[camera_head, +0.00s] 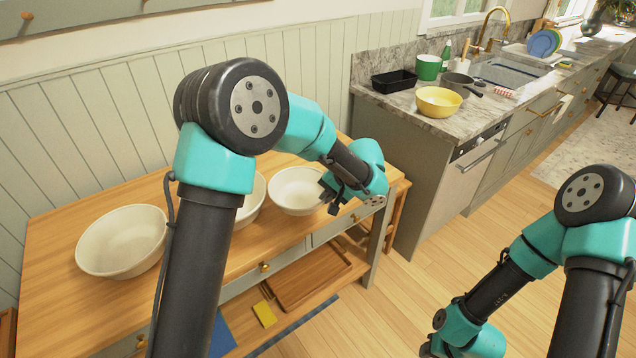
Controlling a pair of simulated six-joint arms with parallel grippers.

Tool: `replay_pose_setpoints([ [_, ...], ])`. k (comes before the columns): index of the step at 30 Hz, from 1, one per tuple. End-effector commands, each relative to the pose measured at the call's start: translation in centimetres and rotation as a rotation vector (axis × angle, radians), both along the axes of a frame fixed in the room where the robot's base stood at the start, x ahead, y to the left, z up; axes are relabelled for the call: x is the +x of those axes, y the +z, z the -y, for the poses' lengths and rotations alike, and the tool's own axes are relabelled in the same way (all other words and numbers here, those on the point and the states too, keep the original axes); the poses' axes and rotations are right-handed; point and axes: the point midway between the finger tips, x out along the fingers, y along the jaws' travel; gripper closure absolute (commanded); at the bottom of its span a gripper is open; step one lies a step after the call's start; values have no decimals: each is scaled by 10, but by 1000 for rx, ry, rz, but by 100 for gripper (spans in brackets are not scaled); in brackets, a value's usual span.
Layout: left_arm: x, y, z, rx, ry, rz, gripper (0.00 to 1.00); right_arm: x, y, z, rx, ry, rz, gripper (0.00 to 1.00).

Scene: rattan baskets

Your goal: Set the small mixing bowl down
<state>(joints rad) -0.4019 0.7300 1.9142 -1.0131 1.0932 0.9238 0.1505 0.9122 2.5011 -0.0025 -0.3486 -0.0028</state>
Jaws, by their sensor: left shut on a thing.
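The small mixing bowl (294,192) is cream-white and sits upright at the right end of the wooden table (60,300). My left gripper (331,193) is at the bowl's right side and is shut on its rim. I cannot tell whether the bowl's base touches the tabletop or is slightly above it. My right arm comes in at the lower right; its gripper is cut off by the bottom edge of the picture.
A large cream bowl (122,242) stands at the table's left. Another bowl (250,200) stands between, partly hidden by my left arm. On the counter at the back right are a yellow bowl (438,102), a green pot (428,67) and a black tray (394,81).

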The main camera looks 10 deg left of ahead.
Motion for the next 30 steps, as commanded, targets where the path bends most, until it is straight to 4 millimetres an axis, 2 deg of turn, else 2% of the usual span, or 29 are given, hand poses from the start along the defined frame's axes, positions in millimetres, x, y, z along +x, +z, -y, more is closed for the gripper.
replay_pose_setpoints([
  [14, 5, -2, -2, 0, -6, 2, 100, 0, 0, 0, 0, 0, 0, 64],
  [20, 32, -5, -7, -2, -4, 3, 100, 0, 0, 0, 0, 0, 0, 64],
  [30, 92, -11, -19, -1, -6, 3, 100, 0, 0, 0, 0, 0, 0, 64],
])
